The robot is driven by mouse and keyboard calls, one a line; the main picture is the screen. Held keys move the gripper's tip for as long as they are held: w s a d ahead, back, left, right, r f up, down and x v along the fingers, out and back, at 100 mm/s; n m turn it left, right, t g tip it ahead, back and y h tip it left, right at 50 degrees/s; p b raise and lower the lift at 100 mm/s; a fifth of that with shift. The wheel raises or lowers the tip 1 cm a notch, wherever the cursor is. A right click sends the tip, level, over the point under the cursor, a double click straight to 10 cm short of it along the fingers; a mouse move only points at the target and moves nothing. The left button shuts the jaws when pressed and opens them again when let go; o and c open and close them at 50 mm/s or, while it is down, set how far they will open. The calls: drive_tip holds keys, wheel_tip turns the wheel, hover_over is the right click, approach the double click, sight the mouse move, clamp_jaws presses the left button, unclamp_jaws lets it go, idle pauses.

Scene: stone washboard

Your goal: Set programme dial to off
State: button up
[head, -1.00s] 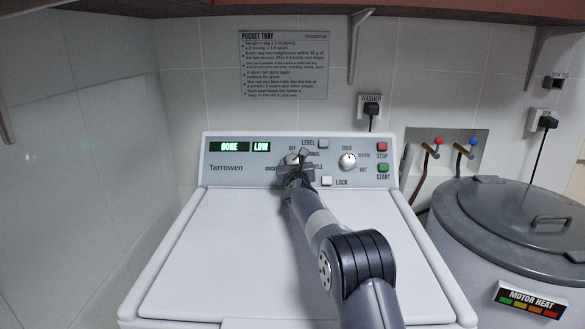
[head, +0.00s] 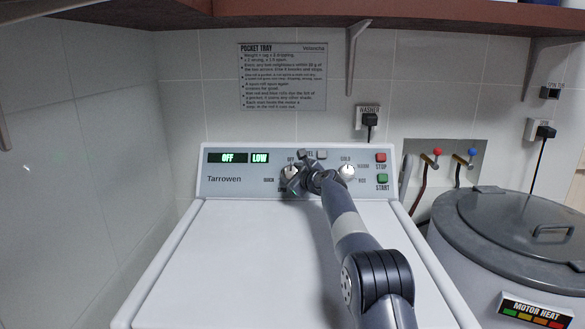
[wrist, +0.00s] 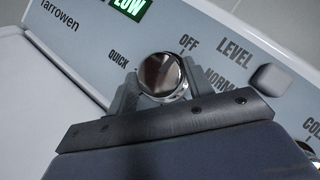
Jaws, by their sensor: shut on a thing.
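The programme dial (head: 291,171) is a round metal knob on the washer's control panel. In the wrist view the dial (wrist: 162,75) sits between the labels QUICK and OFF, with a short tick below OFF. My gripper (head: 292,180) reaches the dial from the right. Its two fingers (wrist: 161,88) are closed on opposite sides of the dial. The display (head: 228,157) reads OFF, and the smaller one beside it reads LOW. I cannot clearly make out the dial's pointer. My arm hides some of the labels right of the dial.
The temperature dial (head: 347,171) is close to my wrist. The red STOP button (head: 381,158) and green START button (head: 382,178) are further right. The level button (wrist: 270,78) is near the gripper. A spin tub (head: 510,225) stands on the right.

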drive_tip(key=shift+n+g+p, duration=0.4)
drive_tip(key=shift+n+p, duration=0.5)
drive_tip(key=shift+p, duration=0.25)
drive_tip(key=o, duration=1)
drive_tip(key=shift+s+d, duration=0.1)
drive_tip(key=shift+d, duration=0.05)
drive_tip(key=shift+s+d+r+b, duration=0.15)
drive_tip(key=shift+s+d+b, duration=0.15)
drive_tip(key=shift+s+b, duration=0.2)
drive_tip(key=b+v, duration=0.3)
drive_tip(key=v, duration=0.6)
drive_tip(key=shift+s+d, duration=0.1)
drive_tip(key=shift+d, duration=0.1)
drive_tip(key=shift+p+x, duration=2)
drive_tip(key=shift+x, duration=3.4)
